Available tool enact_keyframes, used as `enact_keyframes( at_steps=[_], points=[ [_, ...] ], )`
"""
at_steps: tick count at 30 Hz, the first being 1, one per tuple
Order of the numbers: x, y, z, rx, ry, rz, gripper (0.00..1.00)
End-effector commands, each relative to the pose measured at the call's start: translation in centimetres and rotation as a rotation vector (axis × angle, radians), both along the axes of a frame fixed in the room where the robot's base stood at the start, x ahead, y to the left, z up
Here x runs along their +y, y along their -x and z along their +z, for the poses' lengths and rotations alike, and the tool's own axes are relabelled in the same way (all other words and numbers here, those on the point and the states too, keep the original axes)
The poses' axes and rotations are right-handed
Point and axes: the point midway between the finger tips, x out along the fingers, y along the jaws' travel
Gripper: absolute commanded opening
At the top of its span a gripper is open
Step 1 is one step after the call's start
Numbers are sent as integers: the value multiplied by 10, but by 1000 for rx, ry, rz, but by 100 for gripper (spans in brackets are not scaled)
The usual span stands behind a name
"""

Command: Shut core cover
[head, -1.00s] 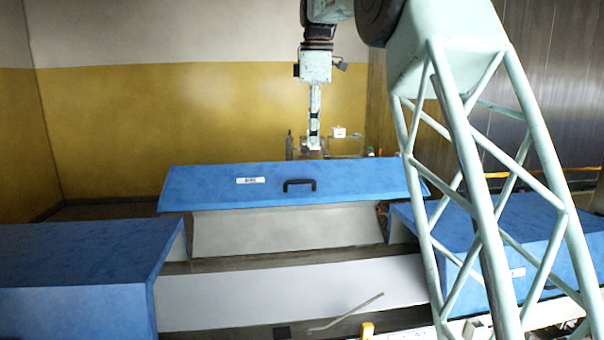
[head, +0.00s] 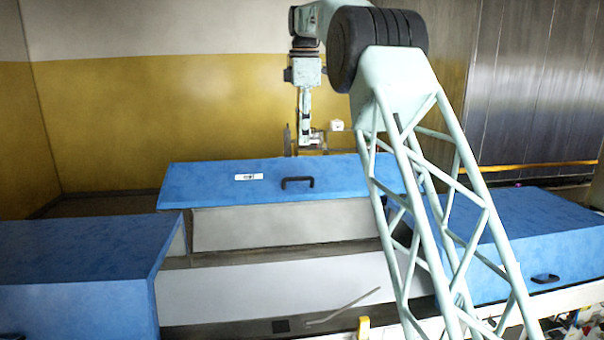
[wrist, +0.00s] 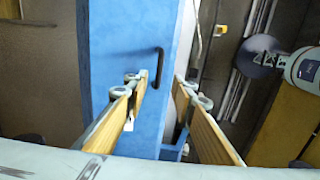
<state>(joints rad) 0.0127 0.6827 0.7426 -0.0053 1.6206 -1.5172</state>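The core cover appears to be the middle blue lid (head: 345,170), with a black handle (head: 297,183) and a white label. It stands raised above the pale machine body, with a grey panel visible beneath its front edge. In the wrist view the blue lid (wrist: 113,40) and its black handle (wrist: 156,68) show beyond the fingers. My gripper (head: 311,142) is above the lid's far edge in the head view. I see no clear contact with the lid.
Blue covers stand at left (head: 75,245) and right (head: 520,240), the right one with a black handle. A bent grey rod (head: 345,305) lies at the front of the machine. My lattice arm link hides part of the middle lid's right end.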

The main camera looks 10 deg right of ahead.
Motion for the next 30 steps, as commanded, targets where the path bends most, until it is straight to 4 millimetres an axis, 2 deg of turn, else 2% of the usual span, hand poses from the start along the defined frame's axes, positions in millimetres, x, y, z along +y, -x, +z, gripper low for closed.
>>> enact_keyframes(
  at_steps=[8, 14, 30],
  points=[
    [0, 0, -4, 1, 0, -1, 24],
    [0, -1, -17, 1, 0, -1, 24],
    [-1, -7, -83, 2, 0, -1, 24]
  ],
)
